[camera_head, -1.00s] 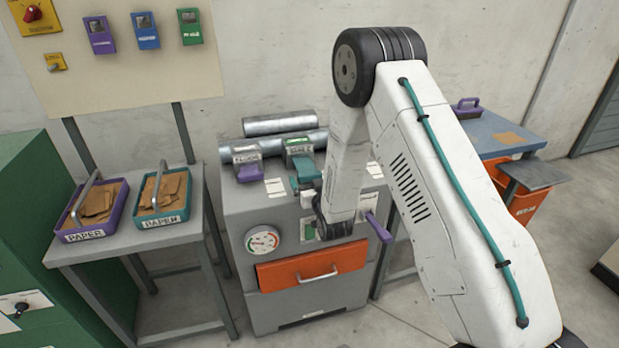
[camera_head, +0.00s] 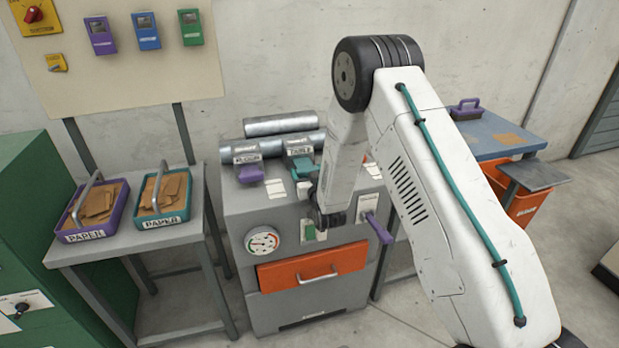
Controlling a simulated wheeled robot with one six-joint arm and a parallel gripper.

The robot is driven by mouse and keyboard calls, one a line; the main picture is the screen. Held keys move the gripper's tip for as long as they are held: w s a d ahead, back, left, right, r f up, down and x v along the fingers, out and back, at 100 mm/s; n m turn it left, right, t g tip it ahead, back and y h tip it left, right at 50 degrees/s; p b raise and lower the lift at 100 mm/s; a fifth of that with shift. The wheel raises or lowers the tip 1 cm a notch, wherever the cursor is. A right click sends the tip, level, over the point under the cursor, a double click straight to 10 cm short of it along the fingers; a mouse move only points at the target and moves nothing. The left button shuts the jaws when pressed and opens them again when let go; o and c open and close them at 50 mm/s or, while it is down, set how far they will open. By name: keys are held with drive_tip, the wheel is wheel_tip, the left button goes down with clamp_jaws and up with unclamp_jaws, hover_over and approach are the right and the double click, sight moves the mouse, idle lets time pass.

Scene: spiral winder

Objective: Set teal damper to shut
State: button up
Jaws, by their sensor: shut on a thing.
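The teal damper (camera_head: 302,169) is a teal handle on the top right of the grey machine (camera_head: 241,210), under a pipe and a labelled block. My gripper (camera_head: 312,184) is at the front end of this handle and is shut on it. My white arm link hides most of the jaws and the right side of the handle. The purple damper (camera_head: 251,173) sits beside it on the left.
A purple lever (camera_head: 378,227) juts from the machine's front right. A gauge (camera_head: 262,241), a green switch (camera_head: 309,231) and an orange drawer (camera_head: 311,269) are on the front. Paper trays stand on the left table (camera_head: 150,238).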

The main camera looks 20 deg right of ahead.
drive_tip(key=o, duration=1.4)
drive_tip(key=shift+s, duration=3.9)
drive_tip(key=shift+c, duration=0.4)
